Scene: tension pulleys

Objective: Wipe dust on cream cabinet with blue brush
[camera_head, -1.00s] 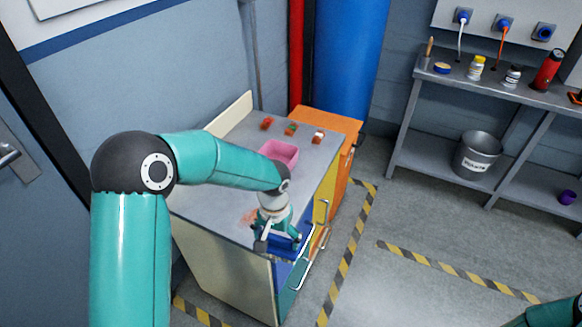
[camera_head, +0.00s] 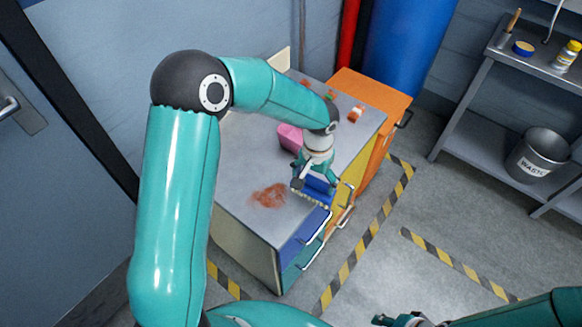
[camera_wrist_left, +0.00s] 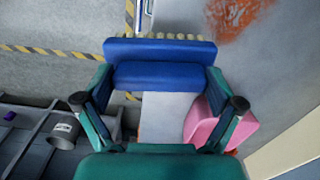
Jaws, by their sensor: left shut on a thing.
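The cream cabinet (camera_head: 243,247) has a grey top with a reddish-brown dust patch (camera_head: 268,195) toward its near end. The dust also shows at the top right of the left wrist view (camera_wrist_left: 236,14). My left gripper (camera_head: 316,180) is shut on the blue brush (camera_head: 319,188), over the drawer-side edge of the top, to the right of the dust. In the left wrist view the brush (camera_wrist_left: 160,62) spans the fingers, pale bristles facing away. I cannot tell whether the bristles touch the top. My right gripper (camera_head: 400,321) is only partly in view at the bottom edge.
A pink bin (camera_head: 289,138) stands on the top just behind the left gripper, with small red and green items beyond. An orange cabinet (camera_head: 372,90) adjoins at the back. Drawer handles (camera_head: 314,241) stick out at the front. A bucket (camera_head: 537,154) sits on the grey shelf at right.

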